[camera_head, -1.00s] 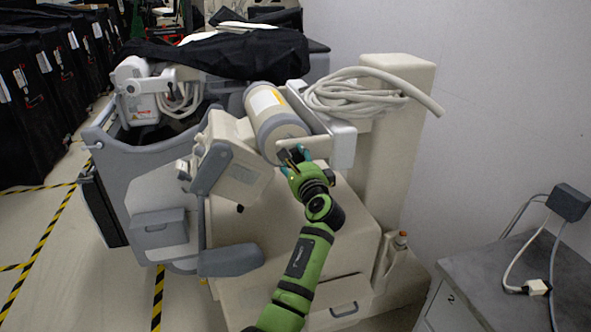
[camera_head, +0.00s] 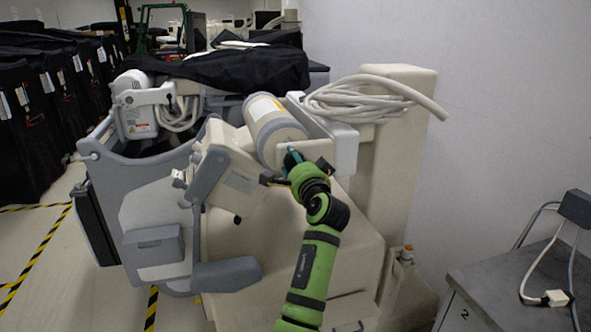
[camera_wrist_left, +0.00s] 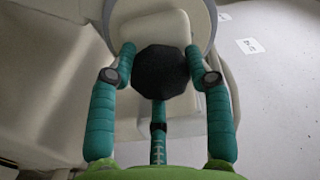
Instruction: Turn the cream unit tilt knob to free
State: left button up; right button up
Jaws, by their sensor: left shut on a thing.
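The cream unit (camera_head: 392,170) is a large cream machine with a grey-banded cylinder (camera_head: 274,125) on its arm. In the left wrist view a black, many-sided knob (camera_wrist_left: 160,74) sits in front of a cream block. My left gripper (camera_head: 290,158), with teal fingers, is at the end of the cylinder in the head view and hides the knob there. In the left wrist view the gripper (camera_wrist_left: 159,52) is shut on the knob, with fingers at both sides and one below. Any marking on the knob is not readable. My right gripper is not in view.
A coiled cream cable (camera_head: 365,97) lies on top of the unit. A grey panelled machine (camera_head: 150,215) stands at the left, with a black cover (camera_head: 225,65) behind. A dark-topped cabinet (camera_head: 500,278) is at lower right. Open floor with striped tape lies at left.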

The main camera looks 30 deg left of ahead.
pick_arm(q)
jog(key=shift+r, duration=0.15)
dwell(0.4)
jog(key=o, duration=1.2)
jog(key=shift+c, duration=0.2)
jog(key=v, duration=0.7)
jog(key=shift+d, duration=0.15)
jog(key=shift+s, duration=0.15)
